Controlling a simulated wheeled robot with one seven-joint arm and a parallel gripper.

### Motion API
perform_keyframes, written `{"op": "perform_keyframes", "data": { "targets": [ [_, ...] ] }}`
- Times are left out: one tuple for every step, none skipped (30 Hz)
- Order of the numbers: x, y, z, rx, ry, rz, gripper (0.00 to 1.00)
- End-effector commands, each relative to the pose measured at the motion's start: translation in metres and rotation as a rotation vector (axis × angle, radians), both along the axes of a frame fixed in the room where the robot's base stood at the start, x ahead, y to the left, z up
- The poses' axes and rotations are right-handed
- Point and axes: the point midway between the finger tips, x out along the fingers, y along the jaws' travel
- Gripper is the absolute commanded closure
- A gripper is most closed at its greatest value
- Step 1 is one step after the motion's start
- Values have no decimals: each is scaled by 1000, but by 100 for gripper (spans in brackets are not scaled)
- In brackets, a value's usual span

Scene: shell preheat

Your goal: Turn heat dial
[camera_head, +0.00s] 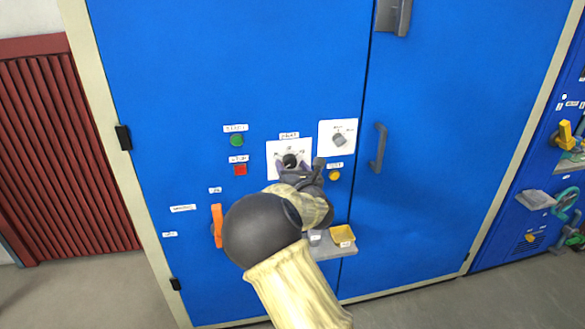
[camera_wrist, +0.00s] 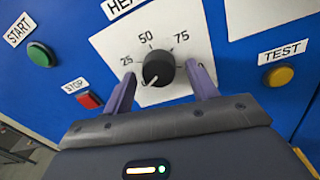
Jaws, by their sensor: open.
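The heat dial (camera_wrist: 158,68) is a black round knob on a white plate marked 0, 25, 50 and 75, under a label that begins "HE". A white pointer mark on it faces the lower left, towards the 0. In the head view the dial (camera_head: 290,160) shows just beyond my gripper (camera_head: 297,168). In the wrist view my gripper (camera_wrist: 160,90) is open, its two purple fingers on either side of the dial. Gaps show between the fingers and the knob. I cannot tell how far the fingertips are from the plate.
A green START button (camera_wrist: 40,54) and red STOP button (camera_wrist: 90,100) lie left of the dial. A yellow TEST button (camera_wrist: 279,75) is right. A grey knob (camera_head: 339,140), door handle (camera_head: 378,147), orange lever (camera_head: 217,226) and small shelf (camera_head: 328,247) are nearby on the blue cabinet.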

Motion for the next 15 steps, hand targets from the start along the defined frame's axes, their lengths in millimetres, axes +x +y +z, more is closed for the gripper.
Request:
{"op": "perform_keyframes", "data": {
  "targets": [
    [0,0,0,0,0,0,42],
    [0,0,0,0,0,0,42],
    [0,0,0,0,0,0,42],
    [0,0,0,0,0,0,44],
    [0,0,0,0,0,0,50],
    [0,0,0,0,0,0,58],
    [0,0,0,0,0,0,64],
    [0,0,0,0,0,0,69],
    [0,0,0,0,0,0,77],
    [0,0,0,0,0,0,83],
    [0,0,0,0,0,0,86],
    [0,0,0,0,0,0,86],
    [0,0,0,0,0,0,86],
    [0,0,0,0,0,0,86],
    [0,0,0,1,0,0,86]
  ]
}}
